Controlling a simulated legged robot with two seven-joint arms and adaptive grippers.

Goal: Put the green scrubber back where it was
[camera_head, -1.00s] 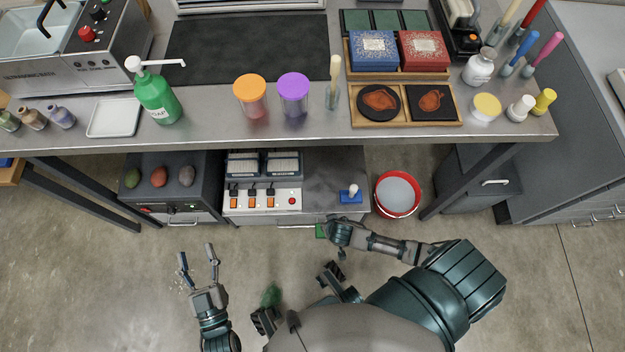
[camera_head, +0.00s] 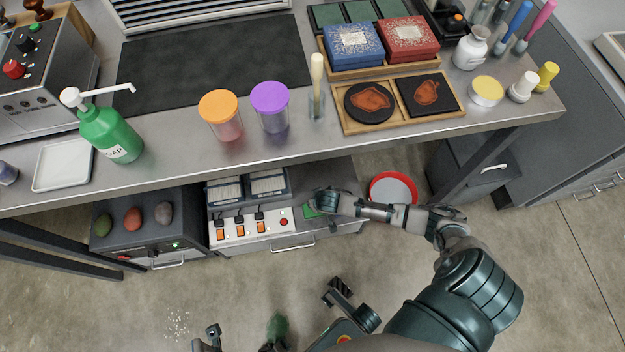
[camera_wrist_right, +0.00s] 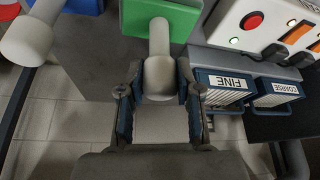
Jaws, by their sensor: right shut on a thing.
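The green scrubber, a green block (camera_head: 311,211) with a pale upright handle, is in my right gripper (camera_head: 322,200). In the right wrist view the gripper's fingers (camera_wrist_right: 160,100) close on both sides of the handle (camera_wrist_right: 159,75), and the green block (camera_wrist_right: 185,18) is beyond them. The scrubber is over the grey lower cabinet top (camera_head: 345,178), right of the switch panel; I cannot tell if it touches. A blue scrubber with a pale handle (camera_wrist_right: 28,42) stands beside it in the wrist view. My left gripper (camera_head: 206,337) is open and empty at the bottom edge, partly cut off.
The switch panel (camera_head: 250,228) and FINE and COARSE boxes (camera_wrist_right: 222,82) are close to the green scrubber. A red bucket (camera_head: 393,188) stands right of the cabinet. The bench edge (camera_head: 300,158) overhangs from above. Pale specks (camera_head: 178,325) lie on the floor.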

